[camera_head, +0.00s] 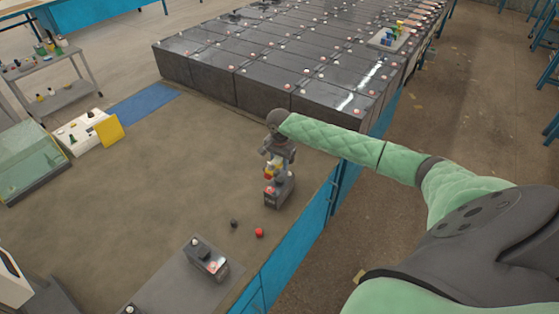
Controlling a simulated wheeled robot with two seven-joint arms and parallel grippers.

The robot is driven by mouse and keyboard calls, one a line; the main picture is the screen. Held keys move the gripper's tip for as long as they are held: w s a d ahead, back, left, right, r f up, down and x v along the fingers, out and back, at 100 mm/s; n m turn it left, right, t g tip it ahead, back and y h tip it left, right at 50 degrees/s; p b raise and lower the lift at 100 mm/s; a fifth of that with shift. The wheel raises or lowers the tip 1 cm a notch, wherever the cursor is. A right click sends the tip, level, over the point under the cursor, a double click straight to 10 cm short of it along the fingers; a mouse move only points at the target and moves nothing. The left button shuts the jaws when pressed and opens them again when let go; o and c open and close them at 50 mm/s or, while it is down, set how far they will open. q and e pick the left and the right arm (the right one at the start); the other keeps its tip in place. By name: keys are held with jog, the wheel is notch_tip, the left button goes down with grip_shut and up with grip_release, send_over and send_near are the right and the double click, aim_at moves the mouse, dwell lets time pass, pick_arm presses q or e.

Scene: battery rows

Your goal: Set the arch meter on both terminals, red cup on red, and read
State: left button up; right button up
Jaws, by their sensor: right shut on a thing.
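My right gripper (272,162) points down over a small dark battery (280,194) near the table's right edge. It is shut on a small yellow and white thing (271,168), which I take for the arch meter. The meter is right at the battery's top, and a red spot shows beside it. Whether its cups touch the terminals is too small to tell, and the gripper partly hides it. A black cap (234,223) and a red cap (259,232) lie loose in front of the battery. My left gripper is not in view.
Another small battery (207,258) stands on a grey mat (170,293) nearer me. Rows of large dark batteries (270,60) fill the back. The brown middle is clear.

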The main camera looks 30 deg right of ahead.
aim_at(280, 179)
jog(key=shift+f+b, duration=0.35)
jog(key=shift+f, duration=1.65)
jog(key=shift+f+b, duration=0.3)
jog(key=shift+f, duration=0.55)
jog(key=shift+p, duration=0.9)
jog(key=shift+f, duration=1.15)
jog(key=o, duration=1.3)
jog(key=shift+b, duration=0.3)
